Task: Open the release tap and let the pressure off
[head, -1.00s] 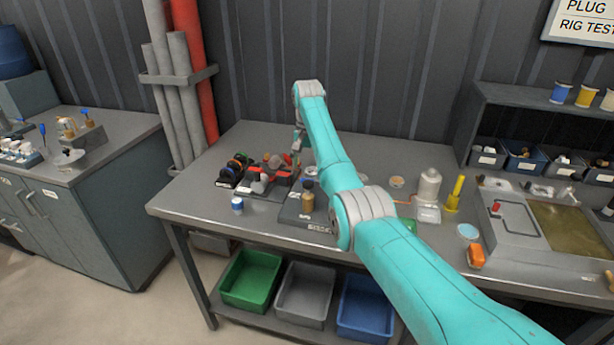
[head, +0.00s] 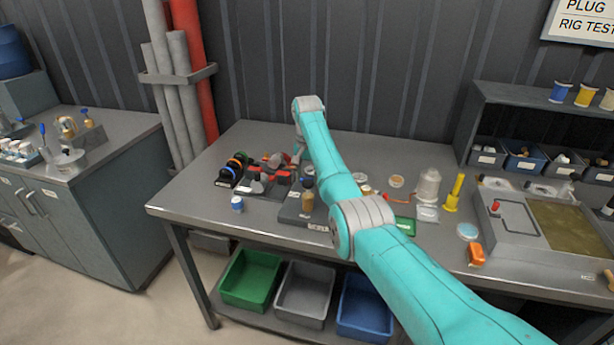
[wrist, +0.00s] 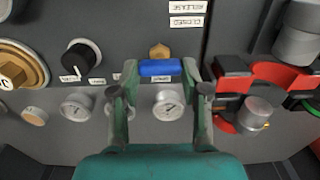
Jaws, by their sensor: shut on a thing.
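The release tap's blue handle (wrist: 160,68) lies crosswise in the wrist view, in front of a brass fitting (wrist: 160,50) on a grey panel. Labels reading RELEASE and CLOSED (wrist: 187,14) show upside down above it. My gripper (wrist: 162,88) has one finger at each end of the blue handle and is shut on it. A pressure gauge (wrist: 168,104) shows between the fingers; its reading is too small to tell. In the head view my arm hides most of the gripper and the tap.
A black knob (wrist: 77,57), a second gauge (wrist: 76,107) and a large brass fitting (wrist: 20,66) lie left of the gripper in the wrist view. Red clamp-like parts (wrist: 278,78) stand close on its right. The table's front left corner (head: 180,205) is clear.

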